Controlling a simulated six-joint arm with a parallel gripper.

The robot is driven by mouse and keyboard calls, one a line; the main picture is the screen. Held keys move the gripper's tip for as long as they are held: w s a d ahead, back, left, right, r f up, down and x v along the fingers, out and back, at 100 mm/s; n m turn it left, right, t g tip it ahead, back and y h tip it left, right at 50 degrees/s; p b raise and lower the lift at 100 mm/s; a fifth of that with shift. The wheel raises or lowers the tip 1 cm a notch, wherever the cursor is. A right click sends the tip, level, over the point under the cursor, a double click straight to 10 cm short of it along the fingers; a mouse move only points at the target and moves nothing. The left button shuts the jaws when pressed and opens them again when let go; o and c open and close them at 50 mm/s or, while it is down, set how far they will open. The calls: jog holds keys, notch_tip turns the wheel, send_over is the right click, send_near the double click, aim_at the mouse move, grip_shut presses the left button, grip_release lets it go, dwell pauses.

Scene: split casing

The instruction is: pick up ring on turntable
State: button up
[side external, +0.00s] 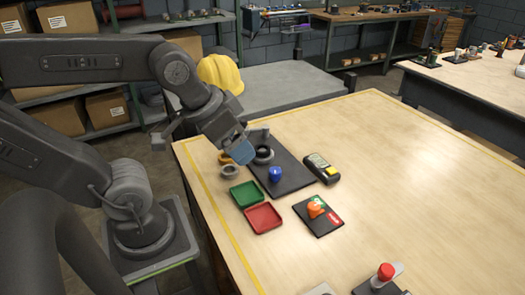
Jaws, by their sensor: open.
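A grey ring-shaped piece (230,171) lies left of the plate, below the gripper. An orange piece (225,158) beside it is partly hidden.
A blue knob-like piece (275,174) stands on the plate. A green tray (247,194) and red tray (263,218) lie in front. A handheld device (322,168) and a black pad with an orange piece (316,208) are to the right. The table's right side is clear.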

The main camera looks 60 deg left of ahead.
jog(key=n+g, duration=0.6)
jog(key=n, duration=1.4)
send_over(263, 150)
jog(key=f, duration=0.2)
notch_tip(263, 150, down, 14)
jog(key=shift+s+r, duration=0.1)
jog(key=shift+r, duration=0.1)
jog(key=shift+c, duration=0.2)
jog(key=c, duration=1.1)
jog(key=shift+r, duration=0.1)
